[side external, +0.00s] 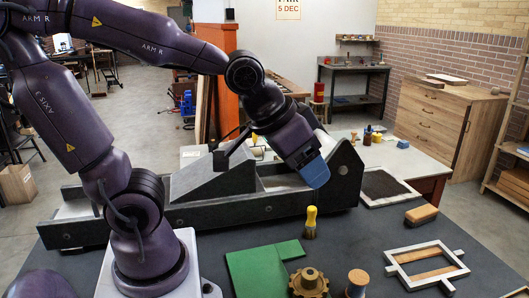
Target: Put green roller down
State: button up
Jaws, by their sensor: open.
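My gripper (316,174) has blue fingertips and points down and to the right, over the right part of the long dark press bed (200,212). I see nothing between the fingertips, and the gap is hard to make out from this side. I cannot make out a green roller in this view; the arm and the press bed hide part of the scene. The one large green thing is a flat green board (263,270) on the table in front of the press.
A yellow-handled brush (311,221) stands upright below my gripper. A toothed wheel (309,283), a spool (357,280), a white frame (405,253) and a brown block (421,215) lie in front and to the right.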

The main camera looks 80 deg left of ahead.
jog(key=s+a+r+g, duration=0.1)
jog(key=s+a+r, duration=0.1)
jog(key=s, duration=0.4)
jog(key=shift+m, duration=0.4)
